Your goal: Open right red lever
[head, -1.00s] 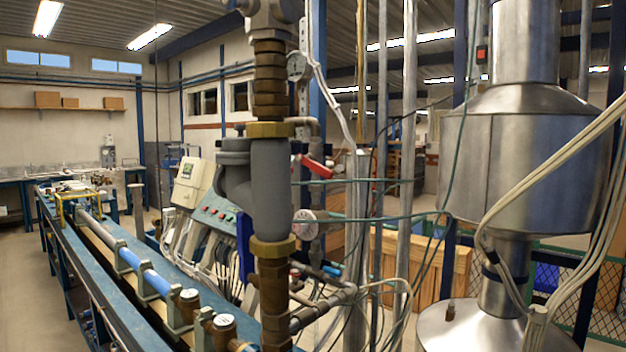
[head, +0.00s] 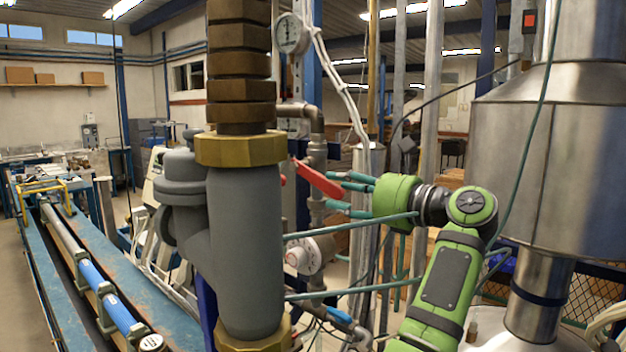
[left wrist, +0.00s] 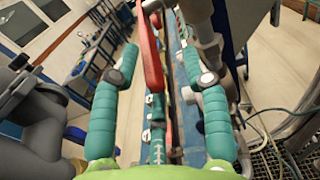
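The red lever (head: 318,178) is on the pipework just right of the large grey valve body and slopes down to the right. My left gripper (head: 330,192) is at the lever's right end, its teal fingers pointing left toward it. In the left wrist view, the red lever (left wrist: 151,60) runs lengthwise between the two spread outer fingers of the gripper (left wrist: 160,58). Gaps show on both sides, so it is not gripped. A smaller red part (head: 283,181) peeks out left of the lever, mostly hidden by the valve body. My right gripper is not in view.
The grey valve body (head: 248,250) with brass collars stands close in front. Teal cables (head: 350,229) cross below the gripper. A pressure gauge (head: 291,33) is above. A large steel vessel (head: 540,160) stands right, and a blue bench (head: 75,270) runs left.

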